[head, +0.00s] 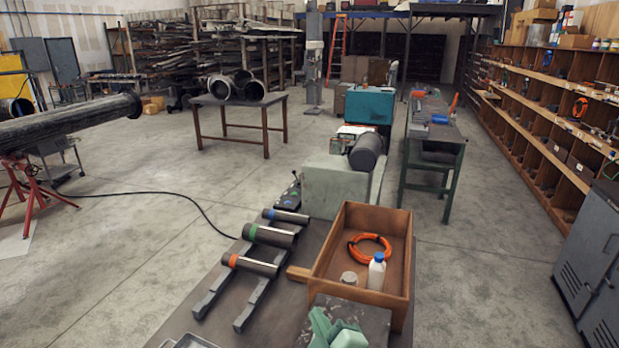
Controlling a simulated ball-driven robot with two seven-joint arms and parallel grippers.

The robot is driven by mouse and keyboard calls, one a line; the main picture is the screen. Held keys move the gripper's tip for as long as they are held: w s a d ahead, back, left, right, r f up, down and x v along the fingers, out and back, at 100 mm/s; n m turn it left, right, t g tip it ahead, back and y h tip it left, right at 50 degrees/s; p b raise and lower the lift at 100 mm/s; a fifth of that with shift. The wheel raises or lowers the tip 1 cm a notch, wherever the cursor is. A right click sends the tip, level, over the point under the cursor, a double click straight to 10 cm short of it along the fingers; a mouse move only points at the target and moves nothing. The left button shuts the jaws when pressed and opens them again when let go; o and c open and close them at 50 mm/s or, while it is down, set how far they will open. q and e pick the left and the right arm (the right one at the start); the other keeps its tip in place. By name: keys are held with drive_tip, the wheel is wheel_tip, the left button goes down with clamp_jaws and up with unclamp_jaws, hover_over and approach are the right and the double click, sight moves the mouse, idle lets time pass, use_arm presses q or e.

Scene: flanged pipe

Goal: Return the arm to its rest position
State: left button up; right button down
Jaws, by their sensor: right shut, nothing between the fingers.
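Neither of my grippers and no part of my arms can be made out in the head view. The large dark flanged pipe (70,122) lies at the left on a red stand (30,185), its flanged end towards the middle of the room. On the low table (215,325) in front, several short dark cylinders lie across two grey rails. They carry a blue band (268,214), a green band (250,232) and a red band (232,261).
A wooden box (331,237) on the table holds an orange cable coil (370,248) and a white bottle (376,272). Green cloths (335,330) lie in front of it. A black cable (180,194) crosses the floor. A grey cabinet (590,255) stands at right.

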drive_tip(key=s+d+f+m+g+h, duration=0.3)
drive_tip(key=s+d+m+g+h, duration=0.15)
drive_tip(key=s+d, duration=0.8)
drive_tip(key=s+d+f+m+g+h, duration=0.35)
drive_tip(key=s+d+h, duration=0.4)
drive_tip(key=d, duration=0.85)
drive_tip(key=s+a+f+g+y+b, duration=0.15)
drive_tip(key=f+b, duration=0.35)
drive_tip(key=f, duration=0.9)
drive_tip(key=s+a+f+g+y+b, duration=0.1)
drive_tip(key=s+a+f+y+b, duration=0.2)
drive_tip(key=f, duration=1.1)
drive_tip(key=s+a+f+g+y+b, duration=0.15)
drive_tip(key=f+b, duration=0.45)
drive_tip(key=f, duration=0.8)
drive_tip(key=s+d+f+m+g+b, duration=0.1)
drive_tip(key=s+f+m+g+b, duration=0.1)
drive_tip(key=s+f+b, duration=0.8)
drive_tip(key=s+f, duration=0.9)
drive_tip(key=f, duration=0.5)
drive_tip(key=shift+s+m+g+y, duration=0.15)
drive_tip(key=shift+m+g+y, duration=0.15)
drive_tip(key=shift+m+g, duration=0.1)
